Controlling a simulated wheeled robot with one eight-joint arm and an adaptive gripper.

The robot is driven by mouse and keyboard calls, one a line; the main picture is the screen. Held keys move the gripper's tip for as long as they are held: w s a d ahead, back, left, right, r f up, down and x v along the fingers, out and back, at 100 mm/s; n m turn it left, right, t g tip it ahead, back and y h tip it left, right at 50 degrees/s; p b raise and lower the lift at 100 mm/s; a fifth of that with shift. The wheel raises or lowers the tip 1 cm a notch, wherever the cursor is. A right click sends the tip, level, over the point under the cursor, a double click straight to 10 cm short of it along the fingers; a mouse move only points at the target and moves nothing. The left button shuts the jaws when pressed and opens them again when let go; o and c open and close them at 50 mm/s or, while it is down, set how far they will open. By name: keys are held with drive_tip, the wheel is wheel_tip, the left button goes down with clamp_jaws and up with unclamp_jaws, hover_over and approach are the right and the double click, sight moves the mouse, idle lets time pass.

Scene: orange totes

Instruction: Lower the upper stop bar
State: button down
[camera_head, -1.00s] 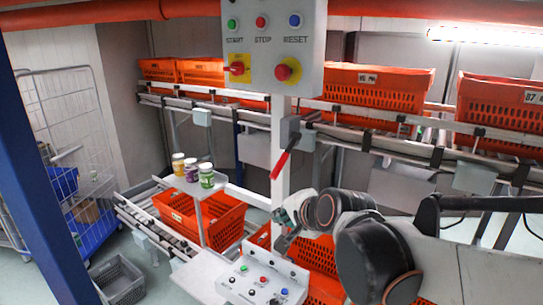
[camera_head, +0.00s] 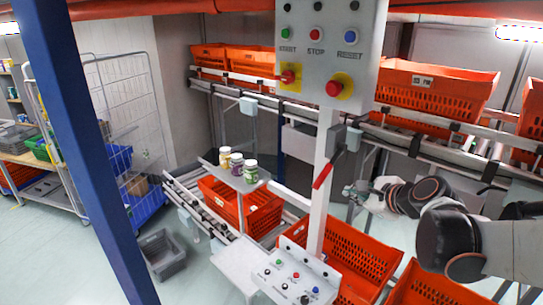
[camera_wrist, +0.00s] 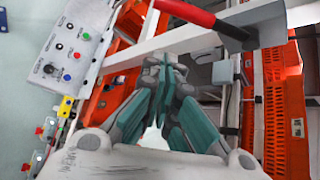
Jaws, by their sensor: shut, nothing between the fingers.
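A red-handled lever (camera_head: 323,171) hangs from a grey bracket box (camera_head: 345,138) on the white post. Its handle slants down to the left. In the wrist view the red handle (camera_wrist: 187,12) crosses the top edge, with its dark grey mount beside it. My gripper (camera_head: 350,190) is right of the handle's lower end in the head view, apart from it in the picture. In the wrist view my gripper (camera_wrist: 165,62) has its fingers together, empty, below the handle. The upper conveyor (camera_head: 400,141) runs behind the post. I cannot make out a separate stop bar on it.
A button panel (camera_head: 327,50) is high on the post. A lower control box (camera_head: 297,272) stands below. Orange totes (camera_head: 350,255) sit below my gripper, and others (camera_head: 435,90) on the upper conveyor. Jars (camera_head: 250,170) stand on a small shelf. A blue pillar (camera_head: 90,150) is at left.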

sight(328, 168)
drive_tip(key=shift+d+f+m, duration=0.15)
drive_tip(key=shift+d+m, duration=0.35)
drive_tip(key=shift+d, duration=0.45)
drive_tip(key=b+x, duration=0.5)
drive_tip(key=x, duration=0.5)
drive_tip(key=a+r+p, duration=0.1)
drive_tip(key=p, duration=0.1)
drive_tip(key=a+r+p, duration=0.1)
drive_tip(key=r+p, duration=0.1)
drive_tip(key=shift+s+a+r, duration=0.1)
drive_tip(key=shift+s+a, duration=0.1)
drive_tip(key=shift+a, duration=0.15)
drive_tip(key=shift+s+r, duration=0.1)
